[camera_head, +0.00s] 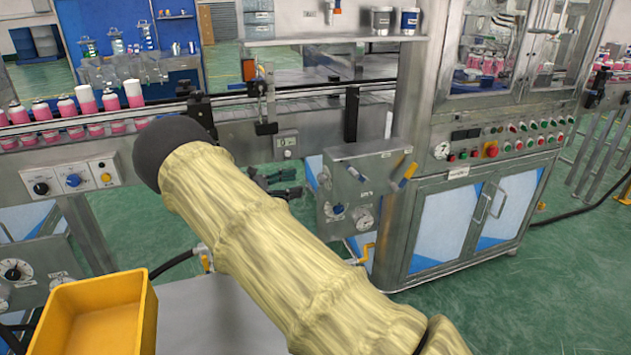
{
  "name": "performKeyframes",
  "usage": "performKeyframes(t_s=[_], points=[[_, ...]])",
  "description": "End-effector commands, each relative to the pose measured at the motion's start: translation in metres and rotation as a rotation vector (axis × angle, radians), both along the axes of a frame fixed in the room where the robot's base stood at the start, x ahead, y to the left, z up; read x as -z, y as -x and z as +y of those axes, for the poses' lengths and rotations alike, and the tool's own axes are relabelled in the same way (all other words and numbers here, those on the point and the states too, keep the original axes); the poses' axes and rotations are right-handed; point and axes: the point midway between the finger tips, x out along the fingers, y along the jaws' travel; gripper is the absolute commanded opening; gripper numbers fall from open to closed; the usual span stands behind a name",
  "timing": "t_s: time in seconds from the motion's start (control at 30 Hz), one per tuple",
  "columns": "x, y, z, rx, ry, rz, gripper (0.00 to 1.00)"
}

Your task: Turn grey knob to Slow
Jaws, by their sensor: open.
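A small grey box (287,143) with a small knob on its face is mounted on the front rail of the conveyor, right of the picture's middle-left. The knob looks greyish, but its setting and any Slow mark are too small to read. My gripper (289,183) is dark and shows just past my yellow-sleeved arm. It is open and appears empty, below the small box in the picture and left of a grey control box. My arm hides part of it. I cannot tell how far it is from the knob, but no contact shows.
The grey control box (362,190) carries a blue knob, gauges and a yellow-handled lever. A left panel (72,181) has black, blue and yellow knobs. Pink-and-white cans (67,108) stand on the conveyor. A yellow bin (97,318) is at lower left. A steel cabinet (470,215) stands right.

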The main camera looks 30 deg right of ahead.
Motion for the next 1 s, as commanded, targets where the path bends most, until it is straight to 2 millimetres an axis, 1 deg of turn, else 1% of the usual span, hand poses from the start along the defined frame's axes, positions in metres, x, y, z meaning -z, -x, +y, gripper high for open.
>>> performKeyframes(t_s=[0.03,0.2,0.4,0.5,0.7,0.97,1.0], points=[[0.0,0.002,-0.008,0.001,-0.001,0.001,0.53],[0.0,0.008,-0.035,0.0,0.0,0.001,0.53],[0.0,0.014,-0.062,-0.002,-0.002,0.001,0.53],[0.0,0.017,-0.071,-0.002,-0.001,0.001,0.53],[0.0,0.019,-0.08,-0.003,0.0,0.0,0.53],[0.0,0.019,-0.08,-0.003,0.0,0.0,0.53],[0.0,0.019,-0.08,-0.003,0.0,0.0,0.47]])
